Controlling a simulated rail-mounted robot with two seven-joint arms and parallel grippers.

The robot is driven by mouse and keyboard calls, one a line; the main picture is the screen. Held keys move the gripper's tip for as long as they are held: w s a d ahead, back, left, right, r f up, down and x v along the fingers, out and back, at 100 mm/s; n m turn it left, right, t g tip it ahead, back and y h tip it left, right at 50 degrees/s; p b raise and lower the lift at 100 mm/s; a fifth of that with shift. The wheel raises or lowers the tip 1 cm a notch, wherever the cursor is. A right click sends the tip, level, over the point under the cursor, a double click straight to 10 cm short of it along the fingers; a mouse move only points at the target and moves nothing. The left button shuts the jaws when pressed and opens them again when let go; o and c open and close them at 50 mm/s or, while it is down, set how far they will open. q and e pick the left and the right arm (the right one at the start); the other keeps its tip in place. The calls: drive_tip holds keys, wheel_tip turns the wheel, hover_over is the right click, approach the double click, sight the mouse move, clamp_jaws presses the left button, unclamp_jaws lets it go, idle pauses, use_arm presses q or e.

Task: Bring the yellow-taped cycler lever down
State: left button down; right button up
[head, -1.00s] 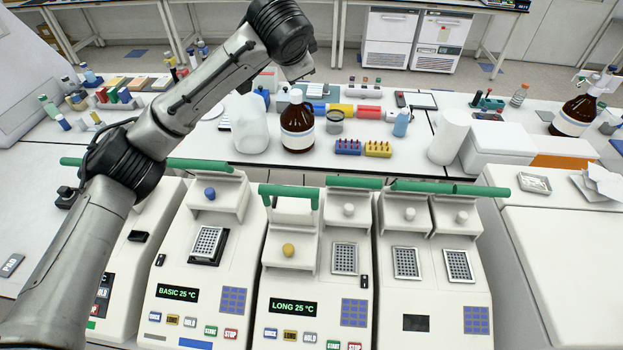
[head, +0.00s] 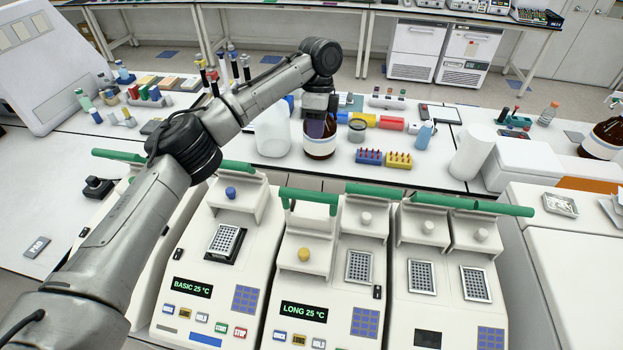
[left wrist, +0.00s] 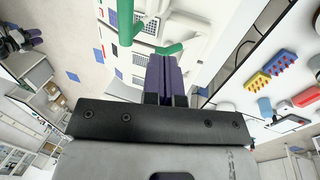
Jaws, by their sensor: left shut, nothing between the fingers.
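The LONG cycler (head: 300,290) stands in the middle of the head view, with a yellow knob on its left lid (head: 303,256). I can make out no yellow tape. A green lever (head: 309,196) with short arms is raised at the back of that lid. My left gripper (head: 316,130) hangs behind and above the levers in the head view, in front of the brown bottle (head: 319,148). My right gripper is out of view.
The BASIC cycler (head: 207,268) stands left of it, partly behind my left arm. Another cycler (head: 447,310) stands right. More green bars (head: 473,205) run along the backs. Bottles, racks and a white jug (head: 272,135) crowd the bench behind.

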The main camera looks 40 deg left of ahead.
use_arm(q)
drive_tip(key=s+d+f, duration=0.1)
drive_tip(key=s+f, duration=0.1)
drive_tip(key=f, duration=0.3)
drive_tip(key=s+d+f+p, duration=0.1)
drive_tip(key=s+d+f, duration=0.1)
drive_tip(key=f, duration=0.3)
drive_tip(key=shift+s+f, duration=0.4)
drive_tip(key=shift+s, duration=0.35)
drive_tip(key=shift+d, duration=0.1)
